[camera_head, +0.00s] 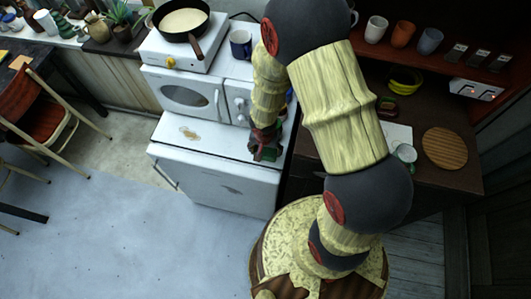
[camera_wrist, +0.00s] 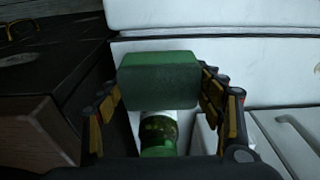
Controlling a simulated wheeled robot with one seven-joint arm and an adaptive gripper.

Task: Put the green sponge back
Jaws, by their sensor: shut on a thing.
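The green sponge (camera_wrist: 160,82) is a block held between the two fingers of my gripper (camera_wrist: 160,92) in the wrist view. The fingers press on its left and right ends. In the head view my gripper (camera_head: 266,147) is over the front right part of the white low cabinet top (camera_head: 215,150), and a small dark green part of the sponge (camera_head: 269,155) shows there. I cannot tell how far the sponge is above the surface.
A green bottle with a pale label (camera_wrist: 158,132) shows just below the sponge in the wrist view. A white microwave (camera_head: 185,95) stands behind, with a blue mug (camera_head: 240,44) and a pan (camera_head: 182,22) above. A brown counter (camera_head: 440,190) is at right. A stain (camera_head: 189,133) marks the white top.

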